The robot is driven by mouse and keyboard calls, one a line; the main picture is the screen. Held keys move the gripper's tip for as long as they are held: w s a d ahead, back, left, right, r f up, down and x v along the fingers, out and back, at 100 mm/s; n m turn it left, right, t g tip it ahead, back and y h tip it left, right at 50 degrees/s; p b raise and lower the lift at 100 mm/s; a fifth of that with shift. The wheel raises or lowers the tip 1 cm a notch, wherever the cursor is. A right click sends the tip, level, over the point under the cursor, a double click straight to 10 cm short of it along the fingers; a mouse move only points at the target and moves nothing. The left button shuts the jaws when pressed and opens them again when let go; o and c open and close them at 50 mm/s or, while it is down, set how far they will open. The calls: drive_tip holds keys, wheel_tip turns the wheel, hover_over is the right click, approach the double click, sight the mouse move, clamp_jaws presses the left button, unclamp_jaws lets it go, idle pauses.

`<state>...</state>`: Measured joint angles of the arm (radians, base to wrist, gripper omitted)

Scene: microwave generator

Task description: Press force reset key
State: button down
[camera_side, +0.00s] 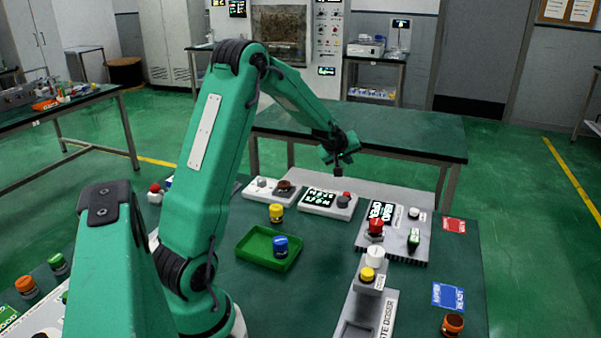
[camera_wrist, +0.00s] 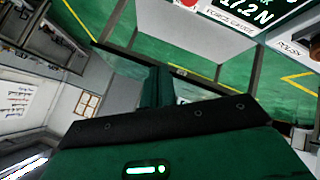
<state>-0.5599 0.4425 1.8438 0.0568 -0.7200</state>
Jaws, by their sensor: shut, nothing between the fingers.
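A white force gauge (camera_side: 324,209) with a dark lit display stands toward the back of the green table. A small red key (camera_side: 347,194) and a grey part (camera_side: 343,201) sit at its right end. My gripper (camera_side: 339,171) is shut and empty, pointing down above that end, with a visible gap to the key. In the wrist view the gauge's face (camera_wrist: 228,28), its "FORCE GAUGE" label and part of its display show at the top right. A red round part (camera_wrist: 188,3) is cut off by the top edge. My gripper (camera_wrist: 158,82) appears at the centre there.
A white box (camera_side: 258,191) with knobs stands left of the gauge. A grey panel (camera_side: 393,248) with a red knob stands right. A green tray (camera_side: 245,245) holds a blue-capped jar (camera_side: 281,246); a yellow-capped jar (camera_side: 276,213) stands behind it. Open space surrounds my gripper.

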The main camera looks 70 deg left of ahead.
sight(345, 195)
drive_tip(key=shift+f, duration=0.1)
drive_tip(key=shift+f, duration=4.25)
drive_tip(key=shift+f, duration=0.2)
drive_tip(key=shift+d+f, duration=0.1)
drive_tip(key=shift+f, duration=0.15)
drive_tip(key=shift+f, duration=0.55)
drive_tip(key=shift+r, duration=1)
idle(0.3)
drive_tip(key=shift+r, duration=2.5)
